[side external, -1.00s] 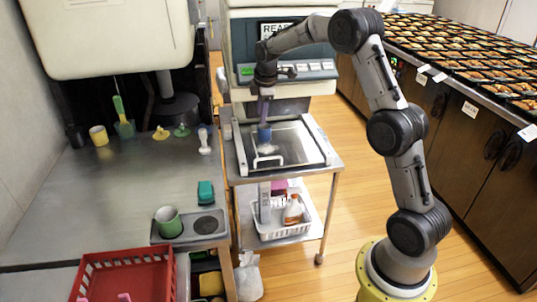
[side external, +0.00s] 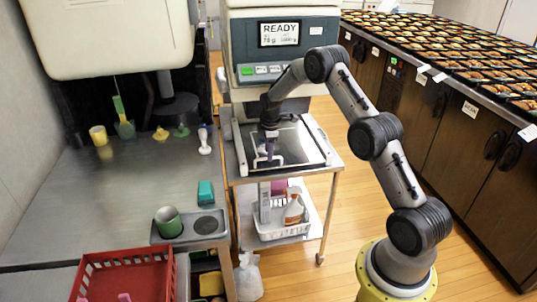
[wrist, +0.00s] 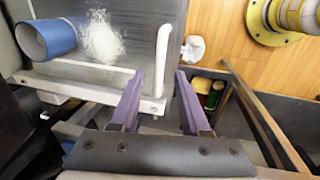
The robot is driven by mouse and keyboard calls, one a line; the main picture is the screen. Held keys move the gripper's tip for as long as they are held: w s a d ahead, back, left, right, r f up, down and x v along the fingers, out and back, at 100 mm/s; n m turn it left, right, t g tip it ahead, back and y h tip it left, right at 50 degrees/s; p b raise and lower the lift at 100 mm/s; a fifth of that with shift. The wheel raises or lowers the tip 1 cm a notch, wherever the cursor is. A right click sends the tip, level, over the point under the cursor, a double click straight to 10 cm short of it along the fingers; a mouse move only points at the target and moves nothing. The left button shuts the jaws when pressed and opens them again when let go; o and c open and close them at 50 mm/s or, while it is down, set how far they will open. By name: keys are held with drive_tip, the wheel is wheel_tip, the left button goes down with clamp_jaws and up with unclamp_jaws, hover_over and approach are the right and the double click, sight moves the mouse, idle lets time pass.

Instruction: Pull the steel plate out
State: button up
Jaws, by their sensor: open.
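The steel plate (side external: 303,145) lies flat on the machine's bed on the cart, with a patch of white powder on it. Its white bar handle (wrist: 163,50) is at the plate's edge in the wrist view. My gripper (side external: 265,160) is low over the plate's front left part in the side view. In the wrist view its purple fingers (wrist: 159,73) are open, and the handle's bar shows between the fingertips. I cannot tell whether a finger touches it. A blue cup (wrist: 47,40) is on the plate; in the side view my gripper seems to hide it.
The machine with the READY screen (side external: 279,34) stands behind the plate. A white basket (side external: 272,227) with a spray bottle (side external: 293,208) is on the cart's lower shelf. A steel counter (side external: 110,190) stands left, with a green cup (side external: 168,221) and a red crate (side external: 125,265).

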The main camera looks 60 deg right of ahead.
drive_tip(key=shift+w+d+f, duration=0.1)
drive_tip(key=shift+d+f, duration=0.05)
drive_tip(key=shift+f, duration=0.75)
clamp_jaws()
idle(0.9)
